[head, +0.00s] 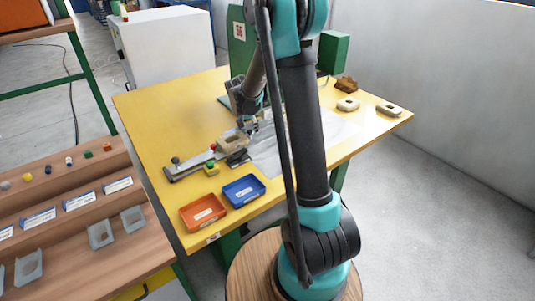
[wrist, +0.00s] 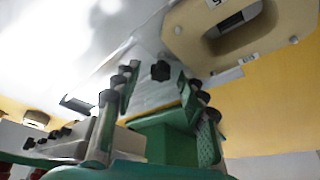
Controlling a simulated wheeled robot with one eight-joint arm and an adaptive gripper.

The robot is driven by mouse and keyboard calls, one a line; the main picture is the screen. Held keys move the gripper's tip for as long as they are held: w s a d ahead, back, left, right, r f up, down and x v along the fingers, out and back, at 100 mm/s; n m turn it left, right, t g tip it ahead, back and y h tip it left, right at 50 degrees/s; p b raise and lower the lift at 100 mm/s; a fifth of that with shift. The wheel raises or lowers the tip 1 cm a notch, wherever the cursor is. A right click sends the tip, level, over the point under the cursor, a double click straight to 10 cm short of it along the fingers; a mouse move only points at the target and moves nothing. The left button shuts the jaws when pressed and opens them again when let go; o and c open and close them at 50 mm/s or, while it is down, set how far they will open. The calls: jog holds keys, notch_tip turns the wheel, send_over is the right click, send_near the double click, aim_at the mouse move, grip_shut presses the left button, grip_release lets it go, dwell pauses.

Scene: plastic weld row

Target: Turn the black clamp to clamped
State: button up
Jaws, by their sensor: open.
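A long grey fixture bar (head: 190,167) lies on the yellow table in the head view. A black knob (head: 175,160), probably on the black clamp, stands at its left end; its clamp state is too small to tell. A red knob (head: 213,147) and a green knob (head: 210,163) are farther right. My gripper (head: 250,128) is open and points down beside a tan part (head: 233,143), to the right of the knobs and apart from the black one. The tan part, with a slot through it, also shows in the wrist view (wrist: 190,38).
An orange tray (head: 203,229) and a blue tray (head: 262,193) sit at the table's front edge. A dark flat piece (head: 238,158) lies near the tan part. Tan parts (head: 348,104) rest at the right. A wooden rack (head: 75,210) stands left. The table's back left is clear.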

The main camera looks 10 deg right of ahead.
jog(key=m, duration=0.2)
jog(key=m+g+h, duration=0.1)
jog(key=m, duration=0.1)
jog(key=shift+w+a, duration=0.2)
jog(key=m+g, duration=0.1)
jog(key=m, duration=0.2)
jog(key=m+h, duration=0.1)
jog(key=m, duration=0.1)
jog(key=shift+w+m+g, duration=0.2)
jog(key=shift+m+g, duration=0.2)
jog(key=s+v, duration=0.1)
jog(key=v, duration=1.6)
jog(key=s+d+f+n+t+y, duration=0.1)
jog(key=s+d+f+n, duration=0.2)
jog(key=s, duration=0.7)
jog(key=s+d+f+n+t+y, duration=0.1)
jog(key=s+d+f+n, duration=0.3)
jog(key=s, duration=0.6)
jog(key=s+d+f+n+y, duration=0.2)
jog(key=s+d+f+n, duration=0.2)
jog(key=s+n, duration=0.3)
jog(key=shift+s+f+t, duration=0.4)
jog(key=shift+s+f, duration=0.5)
jog(key=shift+s, duration=0.8)
